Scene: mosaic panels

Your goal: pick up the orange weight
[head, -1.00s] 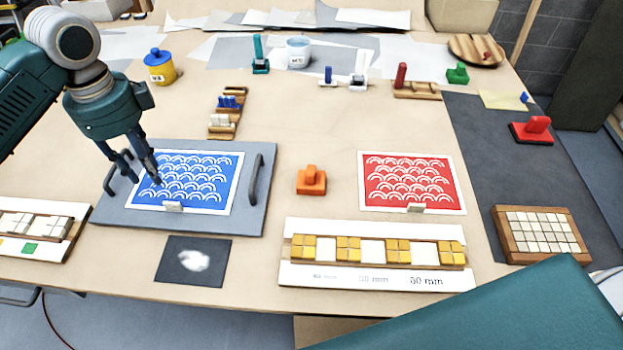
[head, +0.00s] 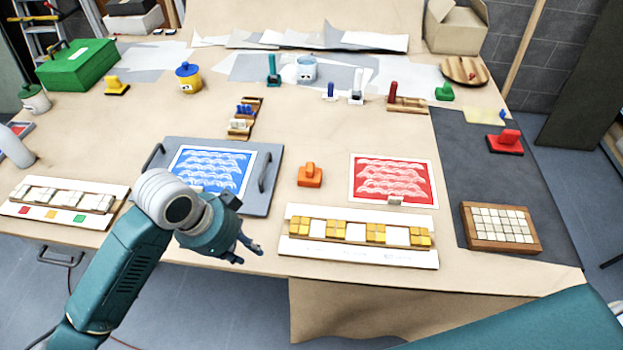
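The orange weight (head: 310,175) is a small block with an upright knob. It stands on the table between the blue patterned panel (head: 210,170) and the red patterned panel (head: 393,181). My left gripper (head: 251,253) is in front of the weight and to its left, near the table's front edge, apart from it. Its dark fingers point right and look parted, with nothing seen between them. My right gripper is not in view.
A grey tray (head: 263,205) with handles holds the blue panel. A tile strip (head: 290,251) lies in front of the weight. A red weight (head: 504,141) and a tile box (head: 468,238) are at right. Bare table surrounds the orange weight.

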